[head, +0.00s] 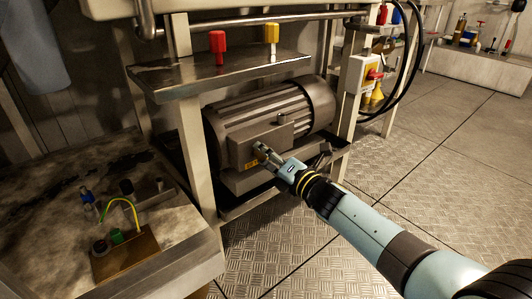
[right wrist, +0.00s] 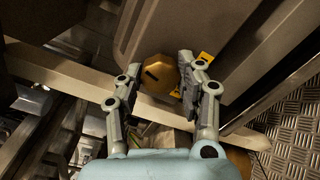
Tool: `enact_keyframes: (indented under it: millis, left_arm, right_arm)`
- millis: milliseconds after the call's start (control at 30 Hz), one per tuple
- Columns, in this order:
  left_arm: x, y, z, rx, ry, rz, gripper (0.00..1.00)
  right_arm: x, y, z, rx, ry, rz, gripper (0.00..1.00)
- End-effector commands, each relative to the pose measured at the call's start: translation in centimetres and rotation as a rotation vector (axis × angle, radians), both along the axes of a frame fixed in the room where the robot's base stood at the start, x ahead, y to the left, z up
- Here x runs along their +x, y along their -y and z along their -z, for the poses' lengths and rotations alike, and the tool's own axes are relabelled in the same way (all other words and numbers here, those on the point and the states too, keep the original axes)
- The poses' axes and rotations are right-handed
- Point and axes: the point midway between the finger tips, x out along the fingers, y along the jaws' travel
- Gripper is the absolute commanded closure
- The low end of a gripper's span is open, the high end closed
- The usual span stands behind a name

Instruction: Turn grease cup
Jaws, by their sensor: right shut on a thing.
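The grease cup (right wrist: 158,74) is a brass, faceted cap with a dark slot, seen in the right wrist view against the grey motor housing. In the head view it is hidden by the gripper. My right gripper (right wrist: 155,90) has one finger on each side of the cup and is shut on it. In the head view, my right gripper (head: 262,152) reaches the front of the large grey motor (head: 265,105) below the steel shelf. My left gripper is not in view.
The steel shelf (head: 170,80) above the motor has a red handle (head: 218,47) and a yellow handle (head: 271,40). Frame posts (head: 192,150) flank the motor. A stained bench (head: 45,190) with small fittings stands at left.

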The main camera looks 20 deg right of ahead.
Motion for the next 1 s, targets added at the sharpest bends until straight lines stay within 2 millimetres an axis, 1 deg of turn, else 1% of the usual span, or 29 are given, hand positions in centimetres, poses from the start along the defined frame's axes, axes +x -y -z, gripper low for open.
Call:
enact_keyframes:
  millis: [33, 100, 500, 800, 1000]
  left_arm:
    - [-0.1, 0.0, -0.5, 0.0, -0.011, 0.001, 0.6]
    - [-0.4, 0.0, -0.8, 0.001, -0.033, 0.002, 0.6]
    - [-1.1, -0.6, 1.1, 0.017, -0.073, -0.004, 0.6]
    - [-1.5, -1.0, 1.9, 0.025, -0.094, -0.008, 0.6]
    - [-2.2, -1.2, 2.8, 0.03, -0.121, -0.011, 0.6]
  right_arm:
    - [0.0, 0.0, -0.1, 0.037, -0.014, 0.0, 0.95]
    - [0.0, 0.0, -0.1, 0.101, -0.037, 0.001, 0.95]
    - [0.0, 0.1, -0.1, 0.46, -0.168, 0.001, 0.95]
    - [0.0, 0.1, 0.0, 0.727, -0.266, 0.002, 0.95]
    - [0.0, 0.1, 0.1, 0.906, -0.332, 0.002, 0.95]
